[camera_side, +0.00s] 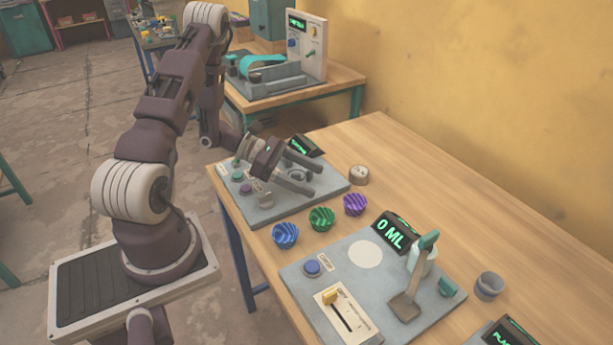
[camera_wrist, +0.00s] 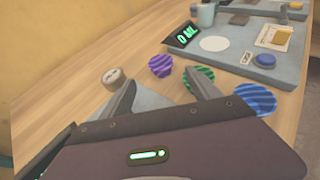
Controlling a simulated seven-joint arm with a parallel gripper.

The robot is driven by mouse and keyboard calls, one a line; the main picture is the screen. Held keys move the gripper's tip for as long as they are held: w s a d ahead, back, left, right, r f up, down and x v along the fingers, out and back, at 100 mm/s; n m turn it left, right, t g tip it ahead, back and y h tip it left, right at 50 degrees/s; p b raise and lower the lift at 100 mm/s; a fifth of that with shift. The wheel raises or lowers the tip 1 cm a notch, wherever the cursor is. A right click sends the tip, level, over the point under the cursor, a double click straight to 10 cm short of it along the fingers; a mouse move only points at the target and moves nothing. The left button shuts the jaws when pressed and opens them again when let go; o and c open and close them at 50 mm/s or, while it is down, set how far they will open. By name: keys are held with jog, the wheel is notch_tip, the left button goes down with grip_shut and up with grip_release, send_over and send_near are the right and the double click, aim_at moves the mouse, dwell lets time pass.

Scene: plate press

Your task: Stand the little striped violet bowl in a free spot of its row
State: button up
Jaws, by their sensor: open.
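The little striped violet bowl (camera_side: 355,204) stands on the wooden table at the right end of a line of small striped bowls. A green bowl (camera_side: 321,218) is beside it and a blue bowl (camera_side: 286,235) is at the left end. In the wrist view the violet bowl (camera_wrist: 161,66) lies ahead, between the directions of the two fingers, with the green bowl (camera_wrist: 200,79) and blue bowl (camera_wrist: 255,99) to its right. My gripper (camera_side: 313,178) is open and empty, above the rear grey panel, left of and behind the violet bowl. No marked row of spots is clear.
A small brown pot with holes (camera_side: 359,175) stands behind the violet bowl. A grey panel (camera_side: 297,275) with a "0 ML" display (camera_side: 392,230), lever and white disc lies in front. A grey cup (camera_side: 489,286) stands at right. Bare table lies along the wall.

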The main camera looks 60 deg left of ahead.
jog(key=shift+s+a+r, duration=0.1)
jog(key=shift+s+r, duration=0.1)
jog(key=shift+r, duration=0.15)
jog(key=s+d+r+m+g, duration=0.3)
jog(key=d+r+m+g, duration=0.1)
jog(key=d+r+m, duration=0.35)
jog(key=s+d+r+m+g, duration=0.2)
jog(key=d+r+m+g, duration=0.2)
jog(key=d+r+m, duration=0.3)
jog(key=s+r+m+t+y, duration=0.2)
jog(key=s+r+m+y, duration=0.2)
jog(key=s+m, duration=0.2)
jog(key=s+d+r+m+t+y, duration=0.1)
jog(key=s+r+m+y, duration=0.3)
jog(key=s, duration=0.4)
jog(key=shift+m+t+y, duration=0.5)
jog(key=shift+m+y, duration=0.3)
jog(key=shift+m, duration=0.45)
